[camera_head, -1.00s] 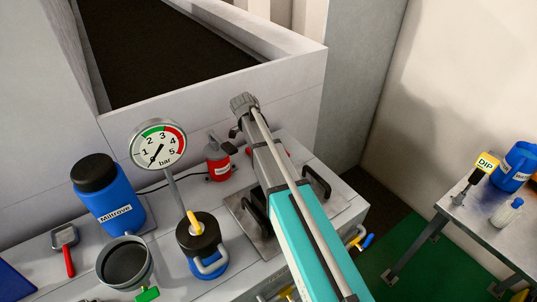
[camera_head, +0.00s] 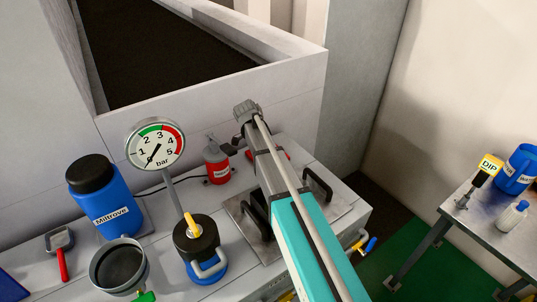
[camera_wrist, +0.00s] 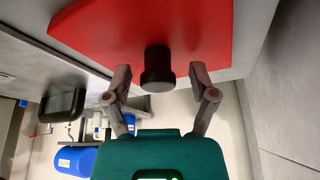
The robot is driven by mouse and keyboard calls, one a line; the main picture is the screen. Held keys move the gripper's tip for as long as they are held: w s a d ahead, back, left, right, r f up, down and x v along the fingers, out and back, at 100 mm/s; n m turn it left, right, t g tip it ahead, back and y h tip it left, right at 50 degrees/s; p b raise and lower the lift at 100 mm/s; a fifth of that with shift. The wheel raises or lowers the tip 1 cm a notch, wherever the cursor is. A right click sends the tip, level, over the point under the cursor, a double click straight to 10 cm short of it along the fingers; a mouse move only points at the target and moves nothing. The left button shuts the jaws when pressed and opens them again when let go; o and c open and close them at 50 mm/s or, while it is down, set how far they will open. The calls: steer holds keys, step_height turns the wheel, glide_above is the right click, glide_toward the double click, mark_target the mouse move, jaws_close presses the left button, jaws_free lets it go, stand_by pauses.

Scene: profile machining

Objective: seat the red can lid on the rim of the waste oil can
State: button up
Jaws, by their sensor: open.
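The red can lid (camera_wrist: 105,30) fills the top of the wrist view, with a black knob (camera_wrist: 157,68) on it. My gripper (camera_wrist: 160,75) is open, one finger on each side of the knob, with visible gaps. In the head view my arm hides most of the lid; a small red patch (camera_head: 283,154) right of the arm is probably its edge. An open round grey vessel (camera_head: 97,277) with a dark inside stands at the front left; it may be the waste oil can, but I see no label on it.
Left of my arm stand a blue Miltrove bottle (camera_head: 100,200), a pressure gauge (camera_head: 155,144), a blue can with a black top (camera_head: 200,240) and a red bottle (camera_head: 216,165). A steel plate with black handles (camera_head: 318,184) lies beneath my arm. A side table (camera_head: 480,225) stands right.

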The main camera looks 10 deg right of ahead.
jaws_close()
steer(key=shift+r, duration=0.15)
stand_by(0.4)
step_height(320, 180, up, 10)
steer(key=p, duration=1)
stand_by(0.6)
step_height(320, 180, up, 15)
steer(key=p, duration=1.5)
steer(key=shift+s, duration=0.15)
